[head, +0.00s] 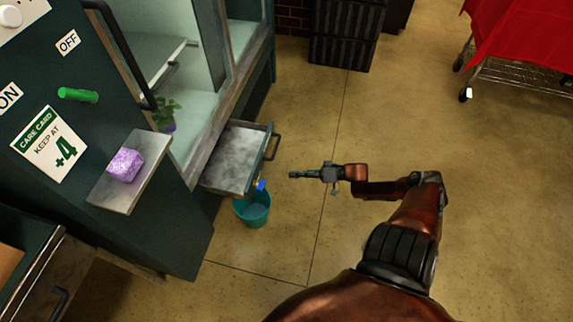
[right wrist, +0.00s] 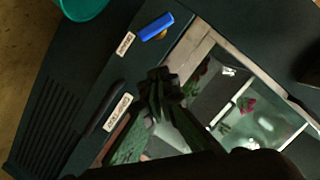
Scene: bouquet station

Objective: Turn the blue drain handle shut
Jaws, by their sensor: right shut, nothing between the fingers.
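The blue drain handle (head: 260,186) shows small at the front of the cabinet, just above a teal bucket (head: 240,212). In the right wrist view the blue handle (right wrist: 156,26) is a short bar on a brass-coloured fitting, on the dark cabinet front beside a small white label (right wrist: 125,43). My right gripper (head: 291,174) is shut and empty, to the right of the handle and apart from it in the head view. Its closed fingertips (right wrist: 158,82) show below the handle in the right wrist view. My left gripper is not in view.
A metal drawer tray (head: 238,160) with a dark pull handle sticks out above the bucket. A purple block (head: 125,165) sits on a small shelf at left. Dark crates (head: 345,35) and a red-covered cart (head: 520,45) stand behind. The floor around my right arm is clear.

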